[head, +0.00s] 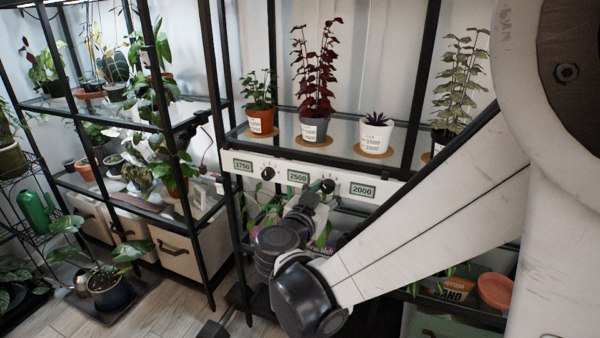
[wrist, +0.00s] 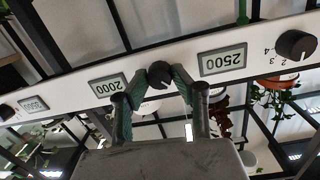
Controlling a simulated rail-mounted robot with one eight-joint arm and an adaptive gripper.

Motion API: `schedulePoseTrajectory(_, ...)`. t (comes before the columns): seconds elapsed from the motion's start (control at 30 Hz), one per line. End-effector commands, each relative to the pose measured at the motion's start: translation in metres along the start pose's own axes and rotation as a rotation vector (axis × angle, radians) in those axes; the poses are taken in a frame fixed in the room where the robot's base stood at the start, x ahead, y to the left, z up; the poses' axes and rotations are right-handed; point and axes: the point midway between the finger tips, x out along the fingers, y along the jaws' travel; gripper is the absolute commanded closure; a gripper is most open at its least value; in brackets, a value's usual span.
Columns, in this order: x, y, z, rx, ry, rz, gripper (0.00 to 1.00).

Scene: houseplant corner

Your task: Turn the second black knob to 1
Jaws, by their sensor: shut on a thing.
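A white panel strip (head: 222,158) runs along the shelf front with small displays and black knobs. The second black knob (head: 326,186) sits between the 2500 display (head: 298,177) and the 2000 display (head: 362,191). My gripper (head: 314,196) reaches up to this knob from below. In the wrist view, which shows the panel upside down, my gripper (wrist: 159,85) has its two green-padded fingers on either side of the knob (wrist: 159,73) and is shut on it. The knob's pointer and most of its scale are hidden, so its setting cannot be read.
Another black knob (head: 267,173) is left of the 2500 display, beside the 1750 display (head: 243,165). It also shows at the right in the wrist view (wrist: 295,45). Potted plants, including a dark red one (head: 317,70), stand on the glass shelf above. Black shelf posts frame the panel.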

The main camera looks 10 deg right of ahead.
Motion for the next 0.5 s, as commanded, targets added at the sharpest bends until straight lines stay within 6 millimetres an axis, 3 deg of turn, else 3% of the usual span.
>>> schedulePoseTrajectory(0.37,0.0006,-0.0007,-0.0011,-0.005,0.003,0.0,1.0)
schedulePoseTrajectory(0.4,0.0006,-0.0007,-0.0011,-0.005,0.002,0.0,0.71)
schedulePoseTrajectory(0.5,0.0005,-0.0006,-0.0009,-0.004,0.002,0.0,0.58)
